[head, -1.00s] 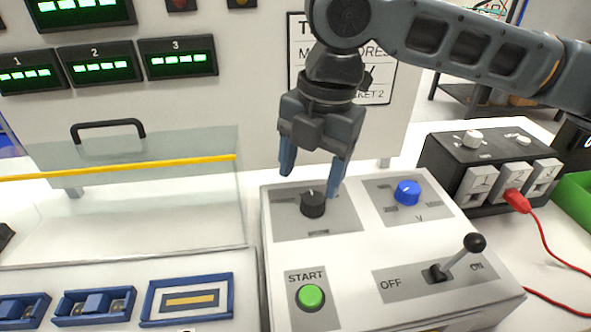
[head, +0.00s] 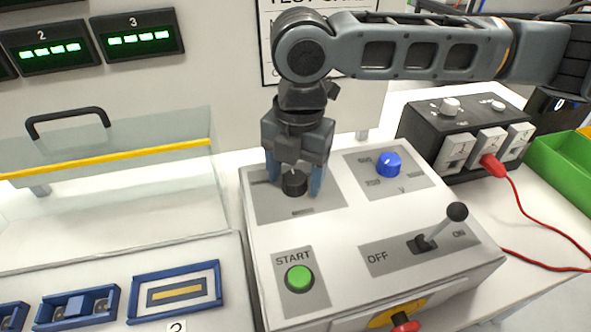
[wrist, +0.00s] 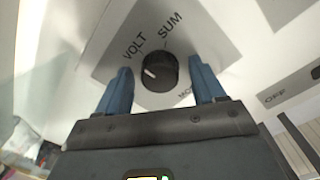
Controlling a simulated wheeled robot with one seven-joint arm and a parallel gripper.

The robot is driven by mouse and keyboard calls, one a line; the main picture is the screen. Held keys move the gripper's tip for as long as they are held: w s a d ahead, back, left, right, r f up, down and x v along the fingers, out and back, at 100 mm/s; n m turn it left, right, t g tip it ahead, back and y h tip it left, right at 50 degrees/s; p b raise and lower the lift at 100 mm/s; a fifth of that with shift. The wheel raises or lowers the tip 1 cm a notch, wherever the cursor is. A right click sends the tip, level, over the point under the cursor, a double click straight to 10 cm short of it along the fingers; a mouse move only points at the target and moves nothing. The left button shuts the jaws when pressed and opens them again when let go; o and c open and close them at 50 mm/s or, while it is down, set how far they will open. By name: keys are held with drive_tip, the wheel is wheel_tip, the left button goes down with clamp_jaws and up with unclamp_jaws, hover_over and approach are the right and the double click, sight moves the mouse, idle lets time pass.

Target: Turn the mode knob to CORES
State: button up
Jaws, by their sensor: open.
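The mode knob (head: 294,183) is black and round, on a grey plate at the back left of the white console. In the wrist view the knob (wrist: 160,72) carries a white pointer mark on its left part. The words VOLT and SUM show beyond it, and part of MODE shows on its near right; no CORES label is readable. My gripper (head: 295,189) points down over the knob, open, with one blue finger on each side. In the wrist view the gripper (wrist: 162,82) shows a small gap between each finger and the knob.
A blue knob (head: 389,165) sits right of the mode knob. A green START button (head: 299,279) and an OFF/ON lever (head: 446,226) stand nearer the front. A clear guard with a yellow edge (head: 110,162) is at left. A black socket box (head: 435,125) with a red plug is at right.

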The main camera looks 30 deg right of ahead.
drive_tip(key=shift+c, duration=0.3)
drive_tip(key=c, duration=1)
drive_tip(key=shift+n, duration=0.4)
drive_tip(key=n, duration=0.5)
drive_tip(key=shift+w+n, duration=0.1)
drive_tip(key=shift+n, duration=0.2)
drive_tip(key=n+b, duration=0.1)
drive_tip(key=n, duration=0.4)
drive_tip(key=shift+b, duration=0.3)
drive_tip(key=shift+r+n, duration=0.1)
drive_tip(key=shift+n, duration=0.3)
drive_tip(key=o, duration=1.1)
drive_tip(key=shift+c, duration=0.2)
